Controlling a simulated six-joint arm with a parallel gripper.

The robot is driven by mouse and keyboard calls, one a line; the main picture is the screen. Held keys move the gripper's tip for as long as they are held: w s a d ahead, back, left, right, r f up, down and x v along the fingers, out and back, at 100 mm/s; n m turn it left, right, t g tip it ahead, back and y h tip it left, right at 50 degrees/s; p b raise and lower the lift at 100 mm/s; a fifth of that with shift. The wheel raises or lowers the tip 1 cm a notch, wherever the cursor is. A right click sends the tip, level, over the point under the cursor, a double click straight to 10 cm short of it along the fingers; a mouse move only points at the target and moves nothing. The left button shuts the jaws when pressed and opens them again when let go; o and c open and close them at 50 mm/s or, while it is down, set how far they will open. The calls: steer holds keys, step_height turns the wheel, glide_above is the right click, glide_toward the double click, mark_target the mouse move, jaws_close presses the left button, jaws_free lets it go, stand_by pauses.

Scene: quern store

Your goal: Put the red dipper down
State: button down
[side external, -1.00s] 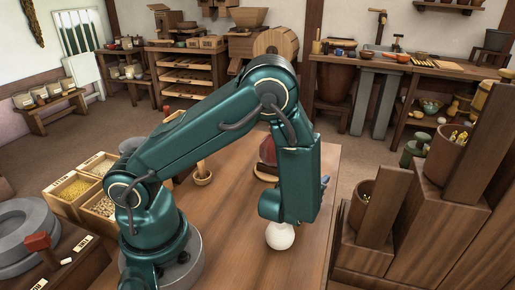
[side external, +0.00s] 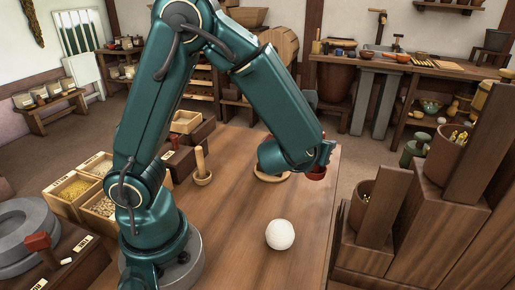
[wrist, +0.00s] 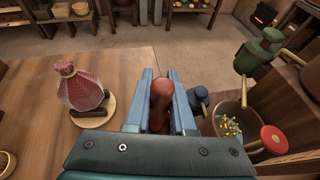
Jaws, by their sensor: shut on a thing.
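The red dipper (wrist: 160,98) is between the two blue fingers of my gripper (wrist: 161,78) in the wrist view, its rounded red-brown part upright toward the camera. In the side view my gripper (side external: 326,153) is at the far right corner of the wooden table, and the dipper's red cup (side external: 316,173) hangs just below it. My gripper is shut on the dipper. I cannot tell whether the dipper touches the tabletop or hangs at its edge.
A white ball (side external: 280,234) lies nearer on the table (side external: 235,225). Off the right edge are a blue jug (wrist: 199,98) and tub (wrist: 243,125).

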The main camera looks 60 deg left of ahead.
step_height(320, 180, up, 6)
steer(key=s+a+n+g+y, duration=0.2)
steer(key=a+n+g+y, duration=0.25)
steer(key=a, duration=1.05)
steer(key=s+a+n+g+y, duration=0.1)
steer(key=s+a+n+g, duration=0.2)
steer(key=s+a, duration=0.45)
steer(key=s+a+n+g+y, duration=0.1)
steer(key=s+a+n+g, duration=0.25)
steer(key=a, duration=0.65)
steer(key=shift+t, duration=0.4)
steer(key=f, duration=1.5)
steer(key=shift+s, duration=0.25)
steer(key=shift+f, duration=0.1)
